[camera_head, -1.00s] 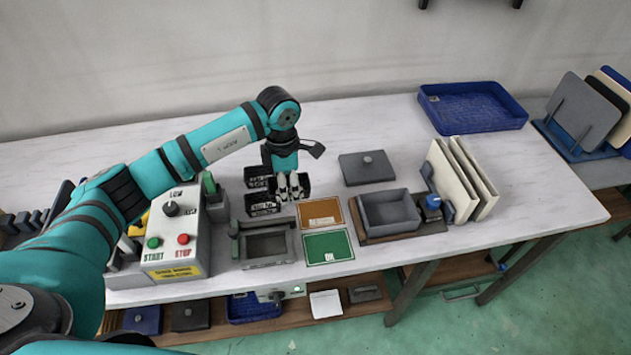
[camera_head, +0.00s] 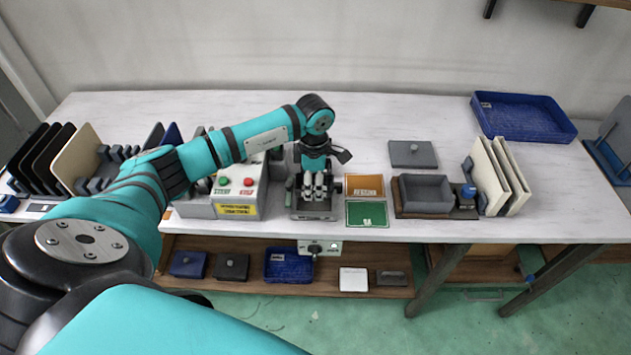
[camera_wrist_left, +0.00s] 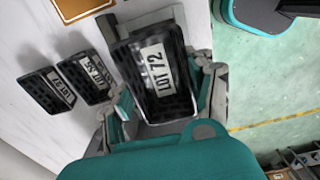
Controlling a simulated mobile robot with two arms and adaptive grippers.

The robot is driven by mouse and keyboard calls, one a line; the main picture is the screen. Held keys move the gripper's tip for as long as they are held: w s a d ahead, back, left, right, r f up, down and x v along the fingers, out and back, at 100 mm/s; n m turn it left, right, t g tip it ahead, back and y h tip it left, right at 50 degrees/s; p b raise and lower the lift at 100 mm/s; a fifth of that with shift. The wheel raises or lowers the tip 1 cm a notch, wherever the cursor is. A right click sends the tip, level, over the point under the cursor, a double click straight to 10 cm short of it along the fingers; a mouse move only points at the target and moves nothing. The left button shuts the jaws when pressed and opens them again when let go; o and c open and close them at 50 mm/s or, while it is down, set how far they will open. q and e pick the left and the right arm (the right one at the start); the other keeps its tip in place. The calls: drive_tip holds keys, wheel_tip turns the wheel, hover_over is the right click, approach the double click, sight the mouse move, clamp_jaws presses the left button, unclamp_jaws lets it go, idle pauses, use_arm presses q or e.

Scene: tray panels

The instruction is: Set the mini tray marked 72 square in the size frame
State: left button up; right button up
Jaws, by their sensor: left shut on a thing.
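The mini tray marked LOT 72 (camera_wrist_left: 178,95) is black with a white label and lies between the fingers of my left gripper (camera_wrist_left: 168,92) in the left wrist view. In the head view my left gripper (camera_head: 318,188) points down over the grey size frame (camera_head: 312,215) and hides most of the tray. The size frame also shows beyond the tray in the left wrist view (camera_wrist_left: 108,32). The tray looks slightly turned against the frame's edges. I cannot tell whether it touches the frame. My right gripper is not in view.
Two other black mini trays (camera_wrist_left: 47,91) (camera_wrist_left: 90,76) stand beside the frame. A START/STOP control box (camera_head: 236,195) is left of it. Orange (camera_head: 365,185) and green (camera_head: 367,213) cards and a grey bin (camera_head: 427,194) are to the right.

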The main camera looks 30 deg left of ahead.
use_arm(q)
drive_tip(key=shift+s+d+f+b, duration=0.1)
drive_tip(key=shift+f+b, duration=0.65)
drive_tip(key=shift+f, duration=0.7)
drive_tip(key=shift+f+b, duration=0.7)
drive_tip(key=shift+f, duration=0.05)
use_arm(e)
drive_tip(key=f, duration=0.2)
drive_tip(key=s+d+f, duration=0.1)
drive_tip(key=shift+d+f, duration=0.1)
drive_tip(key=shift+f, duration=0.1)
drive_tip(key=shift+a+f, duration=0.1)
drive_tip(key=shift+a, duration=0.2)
use_arm(q)
drive_tip(key=shift+b, duration=0.3)
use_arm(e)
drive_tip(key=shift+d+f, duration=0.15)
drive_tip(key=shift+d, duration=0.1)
use_arm(q)
drive_tip(key=o, duration=1.2)
